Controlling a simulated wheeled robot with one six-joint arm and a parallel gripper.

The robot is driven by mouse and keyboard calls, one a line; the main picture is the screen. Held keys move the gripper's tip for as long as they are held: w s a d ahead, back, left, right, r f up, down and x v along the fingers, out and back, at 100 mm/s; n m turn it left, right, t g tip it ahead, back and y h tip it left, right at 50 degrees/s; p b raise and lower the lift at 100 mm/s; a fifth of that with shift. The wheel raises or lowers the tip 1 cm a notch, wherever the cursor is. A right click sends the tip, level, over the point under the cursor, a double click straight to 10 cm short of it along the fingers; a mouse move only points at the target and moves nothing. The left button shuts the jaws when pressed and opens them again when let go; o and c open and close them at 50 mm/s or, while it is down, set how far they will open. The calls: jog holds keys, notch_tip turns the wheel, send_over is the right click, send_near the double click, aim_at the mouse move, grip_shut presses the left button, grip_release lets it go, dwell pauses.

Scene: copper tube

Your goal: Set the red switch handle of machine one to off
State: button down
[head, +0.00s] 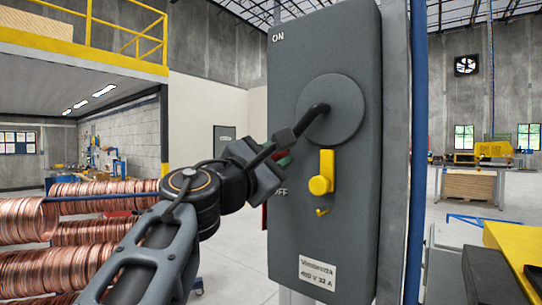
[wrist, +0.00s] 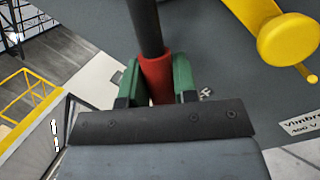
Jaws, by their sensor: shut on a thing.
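The grey switch box (head: 350,220) fills the middle of the head view, with ON at its top left and a partly hidden OFF lower on the left edge. A round grey disc (head: 345,108) carries the switch handle (head: 317,113), a bent black rod that points left and down, nearer OFF than ON. Its red grip (wrist: 157,78) shows in the wrist view between the green fingertips of my gripper (wrist: 158,85). My gripper (head: 279,157) is shut on the red grip at the box's left side. The grip's end is hidden by the gripper.
A yellow knob (head: 321,178) sticks out of the box just right of my gripper, with a small yellow hook (head: 322,212) below. Copper coils (head: 90,198) lie at the left behind my arm. A yellow surface (head: 518,245) stands at lower right.

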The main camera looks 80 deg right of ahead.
jog(key=shift+f, duration=0.15)
dwell(0.3)
jog(key=c, duration=0.9)
grip_release()
